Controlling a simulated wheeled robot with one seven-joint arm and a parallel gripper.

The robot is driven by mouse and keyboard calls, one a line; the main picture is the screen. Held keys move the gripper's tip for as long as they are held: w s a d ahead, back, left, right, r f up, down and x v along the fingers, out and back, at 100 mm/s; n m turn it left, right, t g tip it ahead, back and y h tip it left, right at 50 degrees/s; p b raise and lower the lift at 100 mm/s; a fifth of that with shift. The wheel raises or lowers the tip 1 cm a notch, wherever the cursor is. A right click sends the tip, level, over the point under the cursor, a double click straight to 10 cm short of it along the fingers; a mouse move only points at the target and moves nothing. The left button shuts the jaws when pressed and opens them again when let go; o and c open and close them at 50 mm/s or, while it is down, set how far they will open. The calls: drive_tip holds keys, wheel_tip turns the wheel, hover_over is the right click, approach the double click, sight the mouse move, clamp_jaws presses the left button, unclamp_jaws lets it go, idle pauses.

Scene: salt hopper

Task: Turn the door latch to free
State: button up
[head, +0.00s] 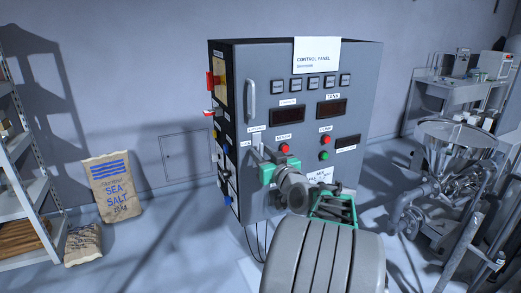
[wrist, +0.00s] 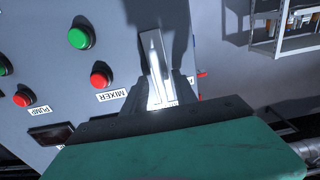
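The grey control cabinet (head: 290,65) stands ahead with its door shut. The door latch looks like a slim pale metal lever (wrist: 155,65) in the wrist view, where the panel appears upside down. In the head view its area is left of the mixer buttons, below a small white label (head: 257,129). My gripper (head: 262,153), with a green body, is right at the latch. The green body (wrist: 180,153) fills the bottom of the wrist view and hides part of the latch area. Dark finger shapes lie beside the lever; whether they touch or grip it is unclear.
A vertical door handle (head: 250,101) is above the latch. Red and green buttons (head: 283,148) sit close to its right. Switches line the cabinet's left side. A salt sack (head: 113,187) and shelving (head: 25,165) are left; a steel hopper (head: 455,137) is right.

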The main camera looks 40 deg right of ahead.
drive_tip(key=shift+w+d, duration=0.1)
drive_tip(key=shift+w, duration=0.35)
clamp_jaws()
idle(0.3)
